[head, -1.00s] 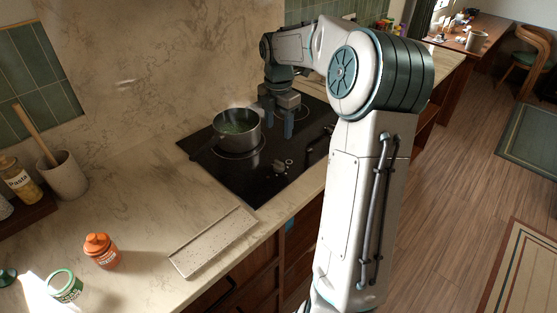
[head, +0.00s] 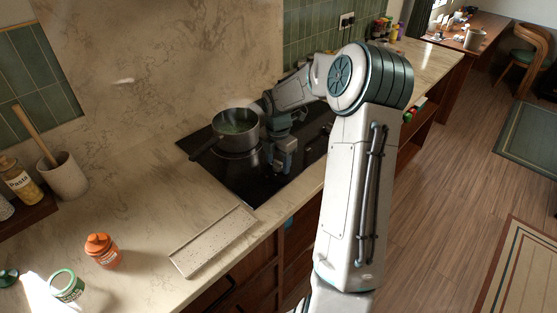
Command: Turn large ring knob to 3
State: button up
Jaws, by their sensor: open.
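The black cooktop (head: 240,182) is set into the marble counter. My gripper (head: 280,167) is low over its front part, pointing down, and open. It covers the spot where the small round knobs sit, so the large ring knob and its setting are hidden. I cannot tell whether the fingers are around the knob or touching it.
A steaming pot (head: 235,127) with green contents stands on the cooktop just left of my gripper, its handle toward the front left. A speckled board (head: 213,241) lies on the counter. An orange jar (head: 102,251) and a green-labelled can (head: 66,286) stand front left.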

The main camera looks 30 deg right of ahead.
jog(key=c, duration=1)
